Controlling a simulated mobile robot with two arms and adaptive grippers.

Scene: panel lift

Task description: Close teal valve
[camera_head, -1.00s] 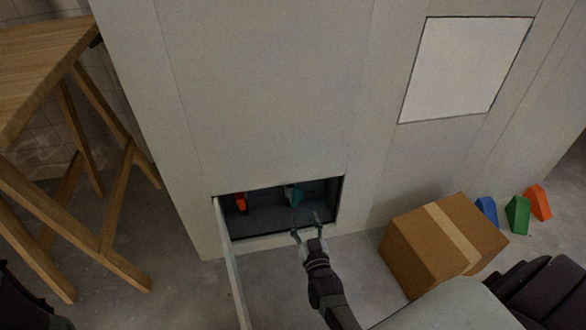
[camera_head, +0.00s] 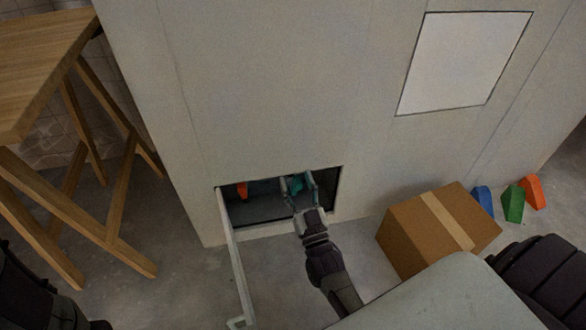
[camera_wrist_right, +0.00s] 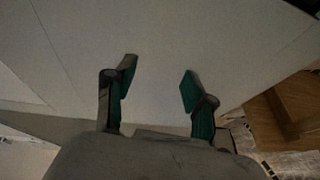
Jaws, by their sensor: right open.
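The teal valve (camera_head: 295,186) is inside a low open compartment in the grey wall, partly hidden by my right gripper. My right gripper (camera_head: 298,181) reaches in at the opening with its fingers spread, one on each side of the valve as seen from the head. I cannot tell whether they touch it. In the right wrist view the two fingers (camera_wrist_right: 157,84) are apart, with teal inner faces; the valve cannot be made out there. An orange-red handle (camera_head: 242,190) is at the left of the compartment. My left gripper is not in view.
The compartment's open door (camera_head: 230,255) sticks out at its left edge. A cardboard box (camera_head: 420,235) stands on the floor to the right, with blue, green and orange wedges (camera_head: 513,204) beyond. A wooden trestle table (camera_head: 45,75) is at the left.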

